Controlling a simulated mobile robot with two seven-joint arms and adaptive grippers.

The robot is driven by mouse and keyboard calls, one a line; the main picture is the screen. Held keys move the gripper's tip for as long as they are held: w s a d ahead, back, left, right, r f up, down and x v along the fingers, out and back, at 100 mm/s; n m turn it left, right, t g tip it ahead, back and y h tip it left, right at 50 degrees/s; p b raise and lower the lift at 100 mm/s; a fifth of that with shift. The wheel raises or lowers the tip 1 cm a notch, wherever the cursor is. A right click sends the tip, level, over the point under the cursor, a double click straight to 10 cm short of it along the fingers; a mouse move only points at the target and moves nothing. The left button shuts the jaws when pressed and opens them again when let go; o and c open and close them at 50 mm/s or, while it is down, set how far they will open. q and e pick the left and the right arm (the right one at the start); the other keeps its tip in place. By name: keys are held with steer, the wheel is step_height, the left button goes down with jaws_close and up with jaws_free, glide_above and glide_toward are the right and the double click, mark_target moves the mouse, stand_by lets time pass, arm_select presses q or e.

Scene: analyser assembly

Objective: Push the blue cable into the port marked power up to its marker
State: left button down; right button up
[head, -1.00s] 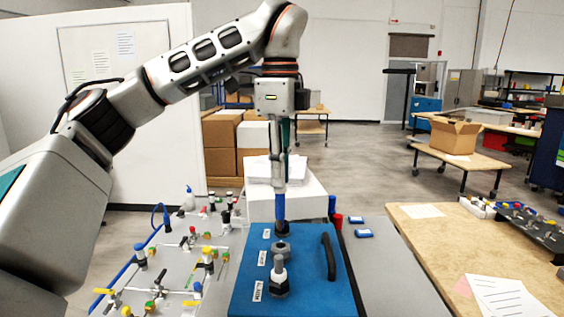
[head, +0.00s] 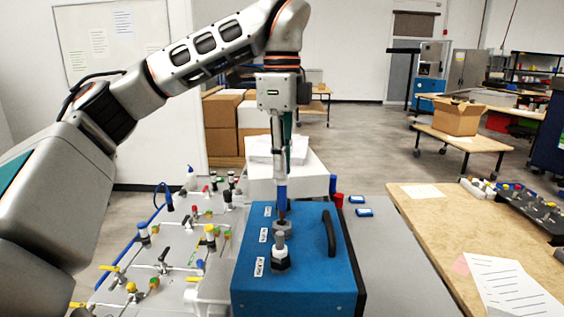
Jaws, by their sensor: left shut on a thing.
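My left gripper (head: 281,176) points straight down above the blue box and is shut on the blue cable (head: 282,194). The cable hangs upright from the fingers, and its lower end is at the far port on the box top. I cannot tell how deep it sits or see its marker. The blue box (head: 300,285) has a row of ports with white labels, too small to read surely. The middle port (head: 282,228) and the near port (head: 280,259) hold dark and grey fittings. My right gripper is not in view.
A black handle (head: 329,232) stands on the box's right side. A panel with valves and tubing (head: 165,262) lies at the left. Blue and red cylinders (head: 338,199) stand behind the box. A wooden table (head: 430,225) is at the right.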

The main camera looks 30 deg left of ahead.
mark_target(282, 208)
arm_select(q)
steer(key=shift+f, duration=0.45)
stand_by(0.3)
steer(key=shift+f+b, duration=0.5)
steer(key=shift+b, duration=0.1)
steer(key=shift+f+b, duration=1)
steer(key=shift+f, duration=0.45)
steer(key=shift+f+b, duration=0.55)
steer(key=shift+f, duration=0.25)
steer(key=shift+f+b, duration=0.75)
steer(key=shift+f, duration=0.45)
steer(key=c, duration=2)
jaws_free()
steer(key=shift+r, duration=0.1)
steer(key=shift+o, duration=0.2)
steer(key=shift+r, duration=0.1)
